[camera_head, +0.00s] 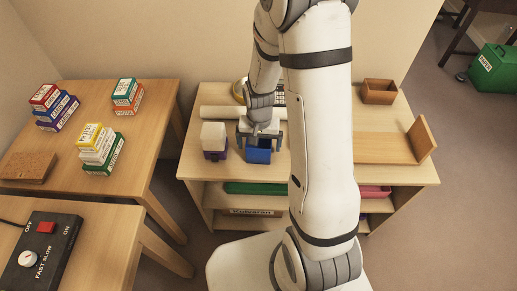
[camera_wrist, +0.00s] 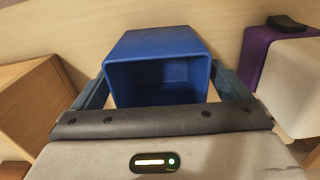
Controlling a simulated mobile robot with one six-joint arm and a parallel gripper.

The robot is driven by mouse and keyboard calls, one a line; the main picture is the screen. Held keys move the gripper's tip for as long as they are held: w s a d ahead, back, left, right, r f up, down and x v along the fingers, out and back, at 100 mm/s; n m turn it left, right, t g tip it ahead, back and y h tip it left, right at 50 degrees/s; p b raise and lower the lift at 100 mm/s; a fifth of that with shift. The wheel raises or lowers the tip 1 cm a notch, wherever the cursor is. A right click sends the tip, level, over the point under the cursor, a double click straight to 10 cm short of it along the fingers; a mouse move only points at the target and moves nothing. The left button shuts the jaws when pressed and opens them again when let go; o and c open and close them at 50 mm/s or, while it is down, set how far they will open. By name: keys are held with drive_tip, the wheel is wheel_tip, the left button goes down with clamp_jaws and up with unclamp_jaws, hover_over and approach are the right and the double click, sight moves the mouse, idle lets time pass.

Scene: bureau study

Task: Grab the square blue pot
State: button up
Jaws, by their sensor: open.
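The square blue pot (camera_head: 258,154) stands on the light wooden shelf top, just left of my arm in the head view. In the wrist view the blue pot (camera_wrist: 158,45) fills the upper middle, its open mouth and dark inside facing the camera. My gripper (camera_head: 260,141) is at the pot. Its two fingers (camera_wrist: 162,82) are open, one on the left and one on the right of the pot. I cannot tell whether either finger touches it. My gripper body hides the pot's near lower part in the wrist view.
A white block with a purple base (camera_head: 214,141) stands close to the left of the pot. A wooden bookend (camera_head: 390,147) and a small brown box (camera_head: 379,91) lie to the right. A white roll (camera_head: 220,112) lies behind. Tables with stacked boxes stand left.

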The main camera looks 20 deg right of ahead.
wheel_tip(320, 180, down, 2)
drive_tip(key=shift+f, duration=0.1)
drive_tip(key=c, duration=1.1)
